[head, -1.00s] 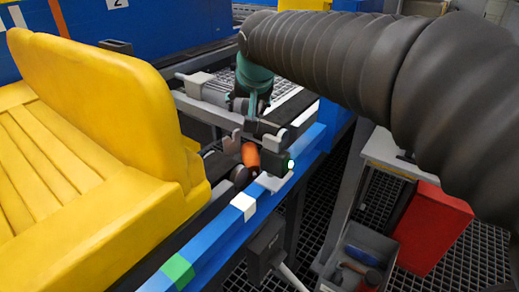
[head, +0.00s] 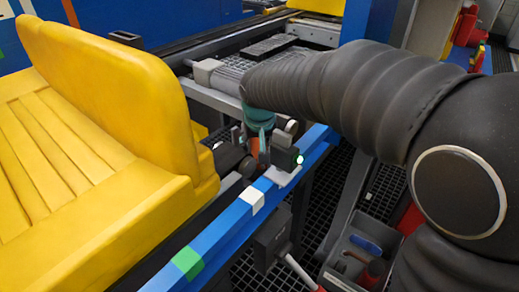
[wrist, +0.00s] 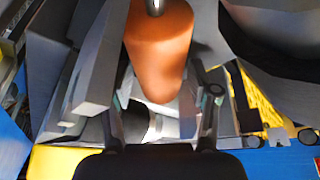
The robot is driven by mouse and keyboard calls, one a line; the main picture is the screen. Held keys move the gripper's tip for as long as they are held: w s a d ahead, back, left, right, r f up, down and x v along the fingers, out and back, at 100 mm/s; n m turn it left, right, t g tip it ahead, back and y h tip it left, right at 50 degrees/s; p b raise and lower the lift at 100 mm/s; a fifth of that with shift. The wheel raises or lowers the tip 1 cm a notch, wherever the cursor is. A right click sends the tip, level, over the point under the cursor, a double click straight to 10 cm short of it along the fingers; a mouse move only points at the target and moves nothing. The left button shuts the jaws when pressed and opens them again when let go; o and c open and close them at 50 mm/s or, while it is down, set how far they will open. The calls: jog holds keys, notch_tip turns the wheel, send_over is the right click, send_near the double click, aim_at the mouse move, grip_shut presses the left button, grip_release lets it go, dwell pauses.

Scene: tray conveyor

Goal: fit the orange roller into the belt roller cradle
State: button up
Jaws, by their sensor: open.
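The orange roller (head: 253,147) sits among the dark end parts of the conveyor, at the blue rail, partly hidden by my gripper in the head view. In the wrist view the roller (wrist: 158,50) fills the upper middle, with a metal pin at its top end. My gripper (wrist: 163,98) is open, with one finger on each side of the roller's near end. I cannot tell whether the fingers touch it. A grey bracket, seemingly part of the belt roller cradle (wrist: 103,65), stands left of the roller. How the roller sits against the cradle is unclear.
A yellow seat-like tray (head: 110,100) fills the left side. A blue rail (head: 225,222) with white and green patches runs along the conveyor edge. A black block (head: 284,158) with a lit lamp stands right of the roller. A grey bin (head: 350,262) with tools is below right.

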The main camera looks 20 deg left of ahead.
jog(key=shift+f, duration=0.1)
grip_shut()
jog(key=shift+w, duration=0.1)
jog(key=shift+a+r, duration=0.1)
jog(key=shift+r, duration=0.2)
notch_tip(320, 180, up, 11)
jog(key=w+a, duration=0.2)
jog(key=w, duration=0.7)
jog(key=w+a, duration=0.3)
jog(key=w, duration=0.6)
jog(key=shift+w+a, duration=0.3)
